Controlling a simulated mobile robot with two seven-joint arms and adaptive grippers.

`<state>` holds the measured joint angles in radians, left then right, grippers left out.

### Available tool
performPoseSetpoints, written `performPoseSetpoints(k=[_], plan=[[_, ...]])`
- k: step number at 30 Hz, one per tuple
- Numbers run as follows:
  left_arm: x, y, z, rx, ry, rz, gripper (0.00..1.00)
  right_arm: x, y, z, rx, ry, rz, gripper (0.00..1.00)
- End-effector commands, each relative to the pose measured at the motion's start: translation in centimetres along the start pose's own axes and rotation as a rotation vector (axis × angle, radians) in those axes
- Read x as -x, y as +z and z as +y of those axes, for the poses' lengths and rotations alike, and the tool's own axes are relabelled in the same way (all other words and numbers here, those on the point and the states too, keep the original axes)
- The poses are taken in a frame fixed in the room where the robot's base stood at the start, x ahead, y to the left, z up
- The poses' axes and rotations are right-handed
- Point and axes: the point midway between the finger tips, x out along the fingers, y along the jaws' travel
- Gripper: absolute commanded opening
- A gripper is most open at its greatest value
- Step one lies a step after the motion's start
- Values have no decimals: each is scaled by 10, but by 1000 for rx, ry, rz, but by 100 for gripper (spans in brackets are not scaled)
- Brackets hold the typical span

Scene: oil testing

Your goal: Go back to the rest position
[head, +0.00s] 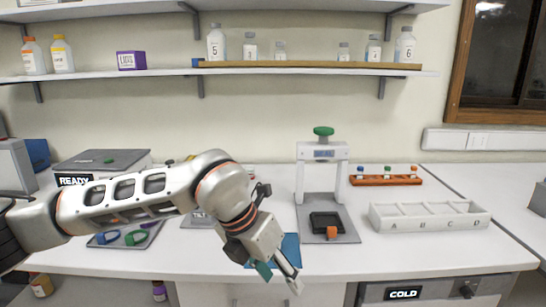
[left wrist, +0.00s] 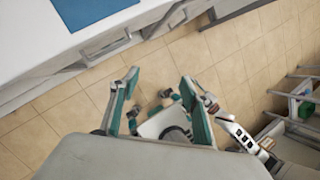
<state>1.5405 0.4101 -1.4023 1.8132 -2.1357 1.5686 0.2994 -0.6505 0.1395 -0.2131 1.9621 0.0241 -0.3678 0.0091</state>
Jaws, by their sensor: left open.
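My left gripper (head: 278,277) hangs at the front edge of the white bench, pointing down and to the right, in front of a blue mat (head: 286,250). Its fingers are apart and hold nothing. In the left wrist view the open left gripper (left wrist: 163,100) is over the tiled floor, with teal pads on the fingers. The blue mat (left wrist: 85,10) shows at the top left there.
A press (head: 322,155) with a green knob stands right of my arm, with a white tray (head: 430,222) marked A to D and an orange vial rack (head: 385,181) beyond. A READY machine (head: 105,165) stands behind the arm. A COLD drawer (head: 430,291) is below the bench.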

Motion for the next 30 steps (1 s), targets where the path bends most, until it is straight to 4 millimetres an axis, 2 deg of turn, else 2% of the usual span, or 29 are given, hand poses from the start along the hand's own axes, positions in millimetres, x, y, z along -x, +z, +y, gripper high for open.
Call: performPoseSetpoints(k=[3, 5, 9, 13, 15, 18, 20, 23, 26, 30], plan=[[-20, -14, -38, -1, -160, 22, 47, -1, -3, 2, 1, 2, 6, 40], [-26, -20, -59, 3, -252, 28, 47, -2, -6, 3, 2, 4, 11, 40], [-33, -32, -115, 39, -511, 29, 47, -2, -7, 3, 2, 4, 12, 40], [-23, -36, -165, 117, -789, 1, 47, 0, -3, 1, 1, 2, 5, 40], [-13, -34, -184, 180, -931, -23, 47, 0, -2, 1, 1, 2, 4, 40], [4, -26, -200, 290, -1123, -72, 47, 0, -1, 1, 1, 1, 2, 40], [15, -19, -202, 370, -1228, -107, 47, -1, 0, 1, 1, 1, 1, 40], [30, -6, -194, 523, -1387, -173, 47, -1, 1, 1, 1, 1, -1, 40], [38, 6, -172, 701, -1520, -248, 47, -1, 1, 0, 1, 1, -2, 40], [33, 15, -122, 989, -1656, -362, 47, -1, 1, 0, 1, 0, -2, 40]])
